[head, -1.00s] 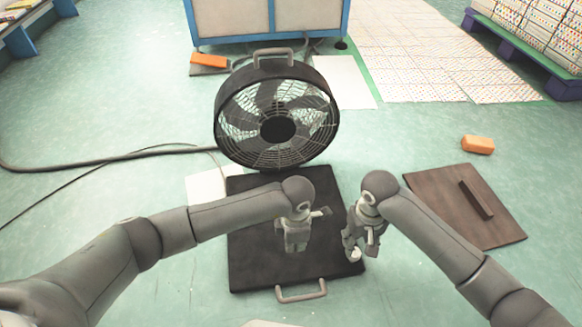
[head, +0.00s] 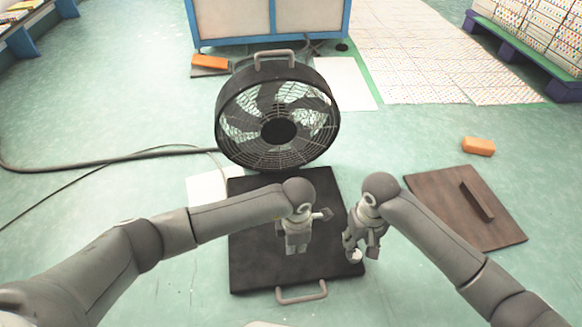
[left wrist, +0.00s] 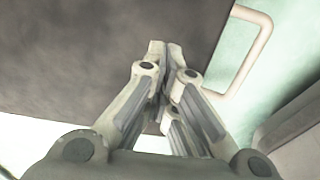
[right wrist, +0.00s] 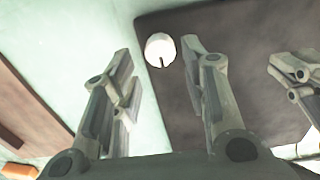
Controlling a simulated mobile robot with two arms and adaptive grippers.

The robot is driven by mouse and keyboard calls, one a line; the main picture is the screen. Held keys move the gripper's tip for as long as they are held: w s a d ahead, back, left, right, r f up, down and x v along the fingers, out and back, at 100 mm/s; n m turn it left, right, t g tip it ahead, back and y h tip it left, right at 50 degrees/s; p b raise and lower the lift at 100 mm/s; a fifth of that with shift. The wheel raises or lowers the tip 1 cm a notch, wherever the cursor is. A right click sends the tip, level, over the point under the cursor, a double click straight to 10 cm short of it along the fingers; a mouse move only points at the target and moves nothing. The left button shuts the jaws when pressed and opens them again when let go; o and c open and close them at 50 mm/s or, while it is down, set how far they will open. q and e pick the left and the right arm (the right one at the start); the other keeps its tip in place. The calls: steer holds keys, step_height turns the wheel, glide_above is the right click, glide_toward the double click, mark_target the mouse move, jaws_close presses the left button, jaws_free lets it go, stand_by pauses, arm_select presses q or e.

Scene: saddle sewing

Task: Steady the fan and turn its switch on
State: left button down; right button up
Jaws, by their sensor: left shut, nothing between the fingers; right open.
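The fan (head: 278,128) is a round dark drum with a wire grille and a grey top handle. It stands upright at the far edge of a dark square panel (head: 255,265) with a handle (head: 301,292) on its near side. A white round knob (head: 356,256) with a dark mark sits at the panel's right edge. My left gripper (head: 297,245) is shut and empty over the panel. My right gripper (head: 359,243) is open above the knob. In the right wrist view the knob (right wrist: 160,48) appears between its fingertips; I cannot tell the height gap.
A brown board (head: 450,205) with a raised bar lies to the right. An orange block (head: 478,146) lies beyond it. Hoses (head: 110,160) run along the floor at left. A blue-framed cabinet (head: 270,20) stands behind the fan. My two grippers are close together.

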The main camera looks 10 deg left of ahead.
mark_target(356, 254)
arm_select(q)
steer(key=shift+f+b, duration=1.95)
steer(key=shift+f, duration=0.8)
arm_select(e)
steer(key=shift+f, duration=1.95)
steer(key=shift+r, duration=0.1)
arm_select(q)
steer(key=shift+f, duration=0.1)
